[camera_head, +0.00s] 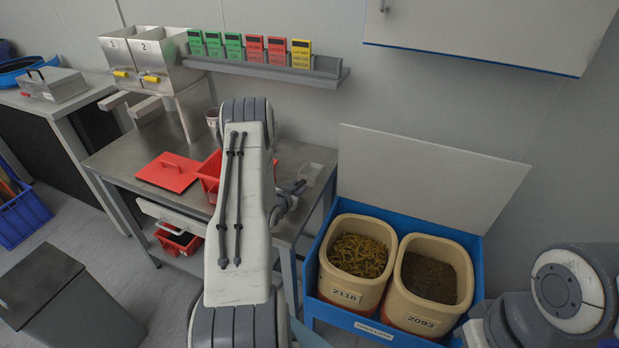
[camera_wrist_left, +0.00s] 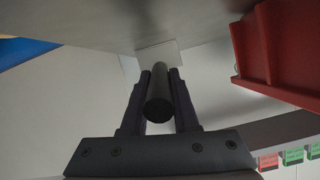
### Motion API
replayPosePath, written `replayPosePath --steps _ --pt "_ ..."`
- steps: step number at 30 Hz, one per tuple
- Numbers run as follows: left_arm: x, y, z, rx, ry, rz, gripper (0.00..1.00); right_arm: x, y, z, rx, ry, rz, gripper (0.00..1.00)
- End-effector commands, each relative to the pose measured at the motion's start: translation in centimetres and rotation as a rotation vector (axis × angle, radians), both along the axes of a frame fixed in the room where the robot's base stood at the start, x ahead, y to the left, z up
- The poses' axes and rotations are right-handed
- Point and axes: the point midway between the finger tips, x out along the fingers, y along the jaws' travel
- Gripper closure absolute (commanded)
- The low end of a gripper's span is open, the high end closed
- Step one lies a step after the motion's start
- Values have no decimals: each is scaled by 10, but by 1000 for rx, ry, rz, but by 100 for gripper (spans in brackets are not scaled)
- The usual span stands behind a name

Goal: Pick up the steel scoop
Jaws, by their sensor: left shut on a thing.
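The steel scoop (camera_head: 311,173) shows in the head view as a small grey pan at the right end of the steel table. My left gripper (camera_head: 290,192) is at its near side, partly hidden by my own forearm. In the left wrist view, my left gripper (camera_wrist_left: 158,78) is shut on the scoop's dark round handle (camera_wrist_left: 159,104), one finger on each side. The pale scoop pan (camera_wrist_left: 160,55) shows beyond the fingertips. I cannot tell whether the scoop touches the table. My right arm shows at the lower right, but its gripper is out of view.
A red bin (camera_head: 207,182) and red lid (camera_head: 157,178) are on the steel table (camera_head: 118,160), left of the scoop. A blue-framed cart (camera_head: 318,241) with open lid holds two filled tubs, 2118 (camera_head: 342,286) and 2093 (camera_head: 412,308), at right. A card shelf (camera_head: 262,70) is behind.

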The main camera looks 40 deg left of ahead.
Motion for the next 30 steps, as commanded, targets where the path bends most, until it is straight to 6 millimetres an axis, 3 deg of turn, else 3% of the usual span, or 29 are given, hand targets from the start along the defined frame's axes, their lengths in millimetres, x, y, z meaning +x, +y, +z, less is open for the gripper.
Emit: replayPosePath --steps 10,22,30 --pt "1 1 12 2 -4 0 100 0 0 -3 0 0 0 100" --pt "1 0 81 4 -5 0 100 0 0 -15 0 0 0 100" --pt "0 0 100 0 -1 0 100 0 0 -16 0 0 0 100"
